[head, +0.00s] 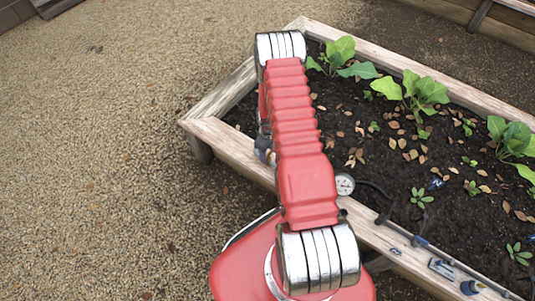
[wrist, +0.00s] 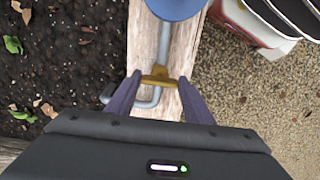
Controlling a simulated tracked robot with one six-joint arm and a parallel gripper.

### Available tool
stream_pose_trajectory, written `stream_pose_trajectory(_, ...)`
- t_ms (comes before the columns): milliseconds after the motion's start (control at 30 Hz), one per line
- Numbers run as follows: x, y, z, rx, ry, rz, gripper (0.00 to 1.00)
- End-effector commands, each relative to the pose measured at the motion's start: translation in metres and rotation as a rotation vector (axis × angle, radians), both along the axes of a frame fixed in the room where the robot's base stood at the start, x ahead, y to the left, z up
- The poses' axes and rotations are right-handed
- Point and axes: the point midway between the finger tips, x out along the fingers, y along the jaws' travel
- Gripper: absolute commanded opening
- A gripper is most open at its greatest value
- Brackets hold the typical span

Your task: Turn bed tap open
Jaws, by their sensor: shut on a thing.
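The bed tap has a brass handle (wrist: 158,77) on a grey pipe (wrist: 168,45) that runs along the bed's wooden edge, in the wrist view. My gripper (wrist: 159,80) has its two dark purple fingers on either side of the brass handle, shut on it crosswise. The pipe bends to the left below the handle, partly behind the fingers.
The raised bed's wooden rim (head: 225,138) surrounds dark soil with green plants (head: 340,57) and dry leaves. A round gauge (head: 345,184) sits at the near rim. A blue round part (wrist: 175,7) is above the tap. Open gravel (head: 90,150) lies left.

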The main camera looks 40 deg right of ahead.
Motion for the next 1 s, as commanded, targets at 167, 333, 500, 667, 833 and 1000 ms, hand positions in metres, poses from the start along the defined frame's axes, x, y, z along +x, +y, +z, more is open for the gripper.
stream_pose_trajectory(167,0.0012,0.0001,-0.0002,-0.001,-0.003,0.029,0.24)
stream_pose_trajectory(333,0.0017,0.0006,-0.0001,-0.001,-0.003,0.034,0.24)
stream_pose_trajectory(500,0.0023,0.0011,0.0001,-0.002,-0.004,0.034,0.24)
stream_pose_trajectory(667,0.0022,0.0013,0.0001,-0.001,-0.003,0.034,0.56)
stream_pose_trajectory(833,0.0016,0.0011,0.0002,-0.001,-0.003,0.033,0.66)
stream_pose_trajectory(1000,0.0014,0.001,0.0002,0.0,-0.002,0.033,0.66)
